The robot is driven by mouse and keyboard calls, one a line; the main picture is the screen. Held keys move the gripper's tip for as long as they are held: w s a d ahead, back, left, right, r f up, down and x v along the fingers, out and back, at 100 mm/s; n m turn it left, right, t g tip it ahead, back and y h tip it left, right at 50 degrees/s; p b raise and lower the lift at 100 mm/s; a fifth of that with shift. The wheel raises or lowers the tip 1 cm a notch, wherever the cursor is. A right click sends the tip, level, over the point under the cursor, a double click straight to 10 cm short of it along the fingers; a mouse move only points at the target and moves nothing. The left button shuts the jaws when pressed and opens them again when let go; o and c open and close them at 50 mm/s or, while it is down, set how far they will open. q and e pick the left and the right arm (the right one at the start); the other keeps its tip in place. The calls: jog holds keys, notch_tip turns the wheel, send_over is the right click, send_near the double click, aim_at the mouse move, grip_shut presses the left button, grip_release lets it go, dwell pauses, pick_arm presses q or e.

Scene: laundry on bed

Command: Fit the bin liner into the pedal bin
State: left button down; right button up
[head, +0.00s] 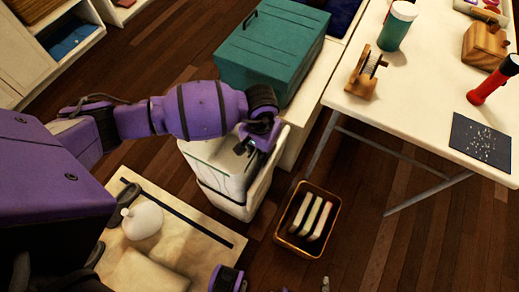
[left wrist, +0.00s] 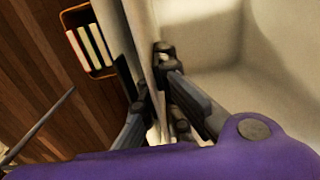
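The white pedal bin (head: 222,190) stands on the floor below the teal box, with a dark band around it. My left gripper (head: 262,138) is at its upper right edge. In the left wrist view its fingers (left wrist: 155,85) straddle a thin pale wall (left wrist: 143,35), one on each side; whether they press on it is unclear. A pale hollow interior (left wrist: 250,90) lies to the right of that wall. I cannot tell which pale surface is liner and which is bin. Part of my right arm (head: 228,278) shows at the bottom edge; its fingers are not clear.
A dark basket (head: 284,237) with several pale slabs stands right of the bin. A teal box (head: 270,50) sits behind it on a white unit. A cluttered white table (head: 420,110) is at right. A cream mat (head: 205,255) with a white round object (head: 143,221) lies at left.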

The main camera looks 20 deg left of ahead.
aim_at(260, 162)
pick_arm(q)
jog(key=shift+f, duration=0.1)
